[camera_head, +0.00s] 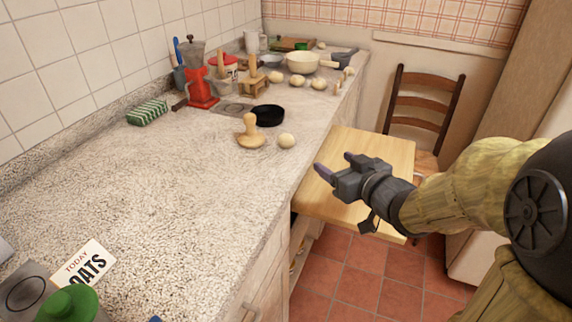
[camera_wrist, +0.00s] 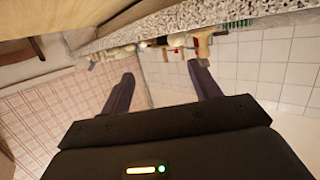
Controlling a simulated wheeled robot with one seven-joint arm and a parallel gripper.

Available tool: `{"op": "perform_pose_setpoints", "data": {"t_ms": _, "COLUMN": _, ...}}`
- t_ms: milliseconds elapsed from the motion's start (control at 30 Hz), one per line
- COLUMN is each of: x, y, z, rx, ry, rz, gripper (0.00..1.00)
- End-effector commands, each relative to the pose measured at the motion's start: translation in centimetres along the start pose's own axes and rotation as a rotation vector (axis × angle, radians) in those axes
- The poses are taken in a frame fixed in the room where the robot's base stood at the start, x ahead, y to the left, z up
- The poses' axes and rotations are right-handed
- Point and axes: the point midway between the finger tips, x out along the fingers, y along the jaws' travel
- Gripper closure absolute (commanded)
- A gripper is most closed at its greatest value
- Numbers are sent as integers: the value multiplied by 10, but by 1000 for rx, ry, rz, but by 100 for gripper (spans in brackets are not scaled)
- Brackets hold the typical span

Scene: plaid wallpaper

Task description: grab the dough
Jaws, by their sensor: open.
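A small round pale ball (camera_head: 287,141), which looks like the dough, sits on the speckled stone counter (camera_head: 170,210) near its right edge. It is just right of a wooden piece with an upright knob (camera_head: 250,135). My gripper (camera_head: 335,166) is open and empty, right of the counter edge and over the wooden pull-out board. It is apart from the ball, to its lower right in the head view. In the wrist view, my gripper's two fingers (camera_wrist: 162,75) are spread with nothing between them.
A black pan (camera_head: 268,115) stands behind the ball. A wooden board (camera_head: 350,150) and a chair (camera_head: 420,105) are on the right. The near counter middle is clear.

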Motion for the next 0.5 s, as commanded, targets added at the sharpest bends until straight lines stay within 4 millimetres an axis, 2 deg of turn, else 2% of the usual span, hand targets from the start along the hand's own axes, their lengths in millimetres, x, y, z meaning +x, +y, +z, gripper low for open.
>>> {"op": "perform_pose_setpoints", "data": {"t_ms": 33, "x": 5, "y": -6, "z": 14, "rx": -4, "ry": 29, "rz": -34, "gripper": 38}}
{"op": "perform_pose_setpoints", "data": {"t_ms": 200, "x": 5, "y": -19, "z": 13, "rx": -7, "ry": 84, "rz": -111, "gripper": 38}}
{"op": "perform_pose_setpoints", "data": {"t_ms": 500, "x": 4, "y": -21, "z": 10, "rx": -7, "ry": 90, "rz": -119, "gripper": 38}}
